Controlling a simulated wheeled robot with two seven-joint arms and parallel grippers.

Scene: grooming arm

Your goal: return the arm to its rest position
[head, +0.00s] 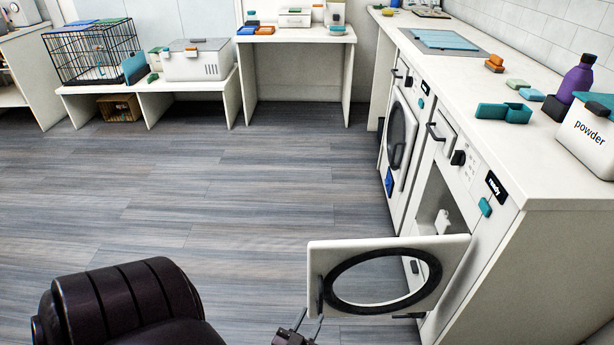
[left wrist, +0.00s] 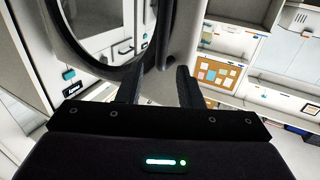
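My left arm (head: 125,305) is a dark, bulky shape at the bottom left of the head view. Its left gripper (head: 300,328) is at the bottom edge, just left of and below the open washer door (head: 455,247). The left wrist view shows the two dark fingers of this gripper (left wrist: 160,88) apart, with a gap between them. The door (left wrist: 182,35) and its dark window ring are close beyond the fingertips. A dark handle (head: 320,296) sits on the door's free edge; I cannot tell whether a finger touches it. My right gripper is not in view.
The washer (head: 480,235) stands open under the counter at right, beside a second machine (head: 400,135). A powder box (head: 588,140) and purple bottle (head: 577,78) stand on the counter. Low tables with a cage (head: 92,52) are at the back. The floor (head: 230,190) between is clear.

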